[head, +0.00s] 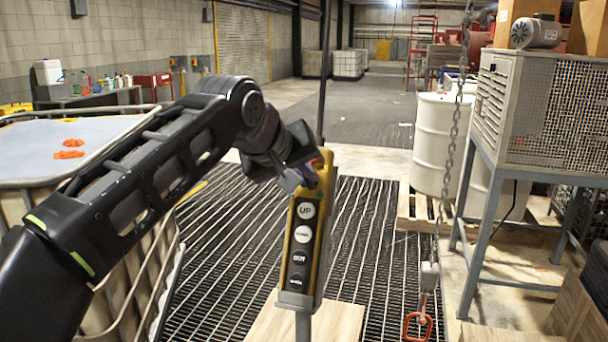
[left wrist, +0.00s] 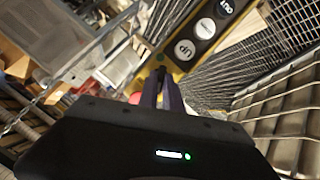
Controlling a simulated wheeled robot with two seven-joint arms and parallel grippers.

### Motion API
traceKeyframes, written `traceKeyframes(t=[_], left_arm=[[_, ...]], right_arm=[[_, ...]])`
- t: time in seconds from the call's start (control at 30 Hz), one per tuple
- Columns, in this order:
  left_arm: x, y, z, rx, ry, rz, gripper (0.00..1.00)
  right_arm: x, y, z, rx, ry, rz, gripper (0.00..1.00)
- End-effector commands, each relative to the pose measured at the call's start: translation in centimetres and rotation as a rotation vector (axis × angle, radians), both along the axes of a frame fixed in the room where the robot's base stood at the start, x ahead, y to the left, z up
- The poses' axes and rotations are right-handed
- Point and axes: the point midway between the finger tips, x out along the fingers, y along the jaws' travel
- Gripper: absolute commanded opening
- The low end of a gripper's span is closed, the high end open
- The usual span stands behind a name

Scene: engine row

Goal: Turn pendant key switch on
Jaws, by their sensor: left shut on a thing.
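The yellow pendant (head: 308,238) hangs upright from a dark cable, with a column of round buttons; the top one reads UP. It also shows in the left wrist view (left wrist: 205,38), tilted across the top. My left gripper (head: 303,176) is at the upper end of the pendant, above the UP button. In the left wrist view its two purple fingers (left wrist: 163,86) are close together, with their tips at the pendant's edge. They are shut on a small part there, at the key switch, which the fingers hide. I cannot tell which way the key points. My right gripper is not in view.
A white tank (head: 72,141) in a cage stands at the left. A chain (head: 450,165) with an orange hook (head: 417,325) hangs right of the pendant. A vented metal cabinet (head: 545,110) on legs and white drums (head: 437,145) stand at the right. Floor grating lies below.

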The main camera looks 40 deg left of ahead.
Motion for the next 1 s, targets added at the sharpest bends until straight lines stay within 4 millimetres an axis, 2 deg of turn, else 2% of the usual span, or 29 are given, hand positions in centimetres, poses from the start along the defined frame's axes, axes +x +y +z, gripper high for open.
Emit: traceKeyframes(t=[0.57,1.0], left_arm=[[0.04,-0.04,0.11,0.053,0.017,-0.026,0.00],[0.19,-0.23,0.18,0.313,0.110,-0.156,0.00]], right_arm=[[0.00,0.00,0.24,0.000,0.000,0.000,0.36],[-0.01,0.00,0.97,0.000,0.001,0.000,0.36]])
